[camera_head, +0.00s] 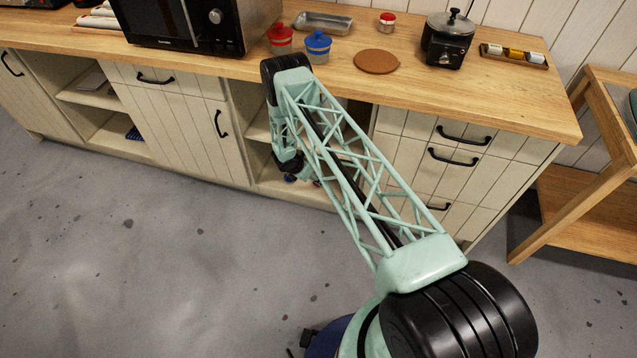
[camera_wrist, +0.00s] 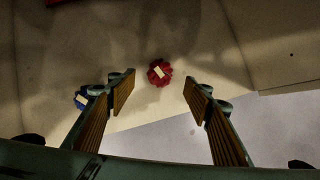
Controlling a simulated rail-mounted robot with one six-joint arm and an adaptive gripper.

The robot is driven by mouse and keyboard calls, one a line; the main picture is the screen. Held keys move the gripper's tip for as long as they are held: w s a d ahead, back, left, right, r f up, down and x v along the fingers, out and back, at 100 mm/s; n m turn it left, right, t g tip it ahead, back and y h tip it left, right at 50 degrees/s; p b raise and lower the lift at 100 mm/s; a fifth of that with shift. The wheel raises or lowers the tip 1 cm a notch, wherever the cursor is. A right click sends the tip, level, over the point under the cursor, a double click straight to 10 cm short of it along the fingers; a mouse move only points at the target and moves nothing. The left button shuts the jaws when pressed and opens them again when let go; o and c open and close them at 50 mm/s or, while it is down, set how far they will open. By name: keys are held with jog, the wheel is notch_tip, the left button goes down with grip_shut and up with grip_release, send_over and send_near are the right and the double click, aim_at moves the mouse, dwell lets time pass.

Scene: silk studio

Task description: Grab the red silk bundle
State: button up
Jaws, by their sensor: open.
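The red silk bundle (camera_wrist: 160,73) shows in the wrist view as a small crumpled dark-red clump with a pale band, on a beige surface. My gripper (camera_wrist: 160,92) is open, with its two ribbed fingers apart. The red bundle appears in line with the gap, just beyond the fingertips, and nothing is between the fingers. A blue bundle (camera_wrist: 81,99) with a pale band lies to the left, partly behind the left finger. In the head view my arm reaches into an open cabinet bay and hides most of the gripper; a small blue spot (camera_head: 289,178) shows low there.
Drawers (camera_head: 410,165) flank the bay on the right. A wooden cart (camera_head: 560,215) stands at right. The grey floor in front is clear.

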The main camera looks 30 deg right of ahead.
jog(key=shift+f, duration=0.1)
jog(key=shift+w+d+f, duration=0.1)
jog(key=shift+d+f, duration=0.15)
jog(key=shift+f, duration=0.2)
jog(key=shift+b+x, duration=1.2)
jog(key=shift+x, duration=2)
jog(key=shift+r, duration=0.1)
jog(key=shift+c, duration=0.4)
jog(key=c, duration=0.8)
